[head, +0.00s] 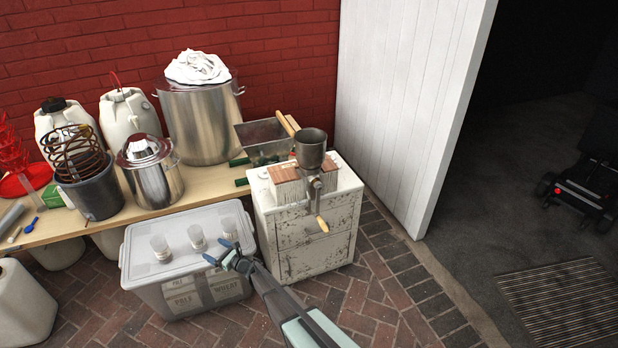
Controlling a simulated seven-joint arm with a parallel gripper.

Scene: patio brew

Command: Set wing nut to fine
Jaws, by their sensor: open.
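A grey metal hand mill (311,150) with a round hopper stands on the white, chipped cabinet (312,238). Its crank has a wooden handle (322,224) that hangs down in front. A wing nut would be on the mill's front, but it is too small to make out, and so is any fine mark. My gripper (222,254) is open and empty. It is over the right front part of the grey storage box (175,268), left of the cabinet and lower than the mill, well apart from it.
Clear cups (197,238) stand on the box lid, close to my gripper. A wooden bench (60,228) behind holds a big steel pot (200,125), a smaller steel pot (150,180) and a metal bin (262,138) beside the mill. The brick floor (385,290) right of the cabinet is clear.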

